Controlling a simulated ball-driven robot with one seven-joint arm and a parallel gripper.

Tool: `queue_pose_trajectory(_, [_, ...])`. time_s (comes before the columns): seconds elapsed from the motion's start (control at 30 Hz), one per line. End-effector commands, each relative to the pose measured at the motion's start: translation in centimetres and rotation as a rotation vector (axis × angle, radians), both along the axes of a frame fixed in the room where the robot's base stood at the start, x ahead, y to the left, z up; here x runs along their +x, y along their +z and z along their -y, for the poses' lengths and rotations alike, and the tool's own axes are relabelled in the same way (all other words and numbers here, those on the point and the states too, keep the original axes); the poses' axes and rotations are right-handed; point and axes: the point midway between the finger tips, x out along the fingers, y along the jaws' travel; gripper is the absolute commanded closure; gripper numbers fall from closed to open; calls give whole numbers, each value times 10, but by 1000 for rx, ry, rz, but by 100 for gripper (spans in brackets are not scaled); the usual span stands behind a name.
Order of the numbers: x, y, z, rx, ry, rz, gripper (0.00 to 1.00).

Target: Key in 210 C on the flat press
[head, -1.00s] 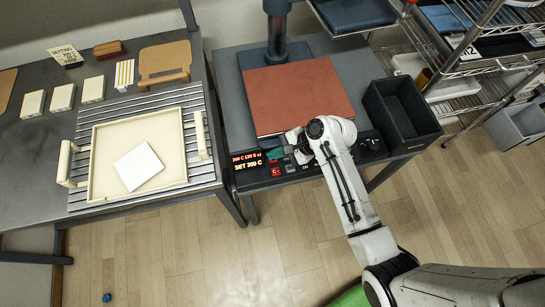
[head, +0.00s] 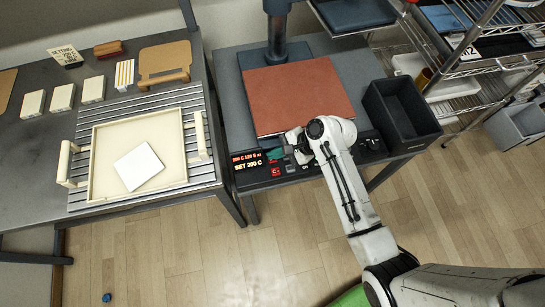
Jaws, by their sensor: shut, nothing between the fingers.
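The flat press (head: 230,92) stands on the middle table with a reddish-brown square pad (head: 300,92) on it. Its control strip runs along the front edge. The lit display (head: 247,166) shows "SET 200 C" on its lower line; the small upper line seems to start with 200 C. A red key (head: 275,170) marked C sits just right of the display, with other small keys beside it. My gripper (head: 284,154) is shut and empty, low over the keys near the red one. Whether it touches a key is unclear. My wrist hides part of the strip.
A black open bin (head: 401,112) stands right of the press. On the left table, a cream tray (head: 105,188) holds a white square tile (head: 139,167) on a slatted rack. A small setting card (head: 66,56) stands behind it. A wire shelf (head: 500,70) is at right.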

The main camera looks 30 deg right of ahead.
Motion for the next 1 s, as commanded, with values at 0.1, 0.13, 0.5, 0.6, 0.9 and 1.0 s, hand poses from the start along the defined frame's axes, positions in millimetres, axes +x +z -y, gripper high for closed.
queue_pose_trajectory(0.1, [0,0,0,0,0,0,100])
queue_pose_trajectory(0.13, [0,0,0,0,0,0,100])
queue_pose_trajectory(0.5, [0,-4,0,0,0,-1,100])
queue_pose_trajectory(0.6, [0,-7,0,0,0,0,100])
queue_pose_trajectory(0.9, [0,-8,0,0,-1,1,100])
queue_pose_trajectory(1.0, [0,-8,0,0,0,0,100])
